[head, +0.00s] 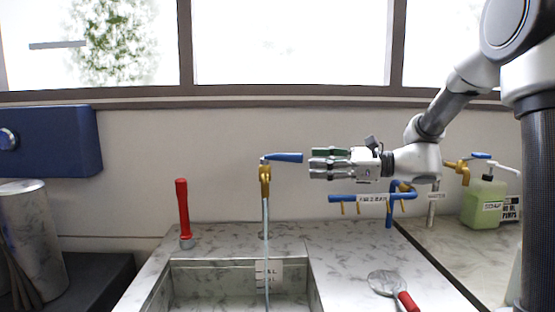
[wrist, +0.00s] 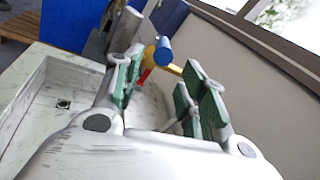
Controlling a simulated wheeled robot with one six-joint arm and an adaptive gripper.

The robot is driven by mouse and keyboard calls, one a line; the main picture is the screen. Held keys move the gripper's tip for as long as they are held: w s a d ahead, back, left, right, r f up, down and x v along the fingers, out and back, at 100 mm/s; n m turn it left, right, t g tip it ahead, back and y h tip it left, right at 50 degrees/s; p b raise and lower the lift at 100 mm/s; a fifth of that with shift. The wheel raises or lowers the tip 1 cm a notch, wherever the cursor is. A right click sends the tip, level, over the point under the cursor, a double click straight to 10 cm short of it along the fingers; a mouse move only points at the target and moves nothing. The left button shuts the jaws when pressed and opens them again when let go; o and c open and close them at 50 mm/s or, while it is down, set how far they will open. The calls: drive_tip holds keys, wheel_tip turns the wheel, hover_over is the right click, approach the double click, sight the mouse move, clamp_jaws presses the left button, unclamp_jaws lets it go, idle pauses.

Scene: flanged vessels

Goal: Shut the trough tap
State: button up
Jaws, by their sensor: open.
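The trough tap (head: 265,180) is a brass tap on the wall behind the stone trough (head: 185,285). Its blue lever handle (head: 284,158) points right, roughly level. A thin stream of water (head: 267,250) runs from its spout down into the trough. My gripper (head: 312,163) is open and empty, just right of the lever's free end, at about its height. In the wrist view, the blue lever end (wrist: 163,48) shows beyond the gap between the green-padded fingers of my gripper (wrist: 166,88), with the brass body (wrist: 176,69) behind it. I see no contact.
A red-handled tool (head: 183,212) stands upright left of the trough. A blue pipe rack (head: 360,198) with hooks is below my gripper. A red-handled strainer (head: 388,284) lies on the right counter. Another blue-handled brass tap (head: 458,168) and green soap bottle (head: 484,203) are far right.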

sight(280, 157)
drive_tip(key=shift+m, duration=0.5)
drive_tip(key=x, duration=0.5)
drive_tip(key=r+x, duration=0.1)
drive_tip(key=x, duration=0.2)
drive_tip(key=shift+s+a+r, duration=0.1)
drive_tip(key=shift+a, duration=0.05)
drive_tip(key=shift+c, duration=0.4)
clamp_jaws()
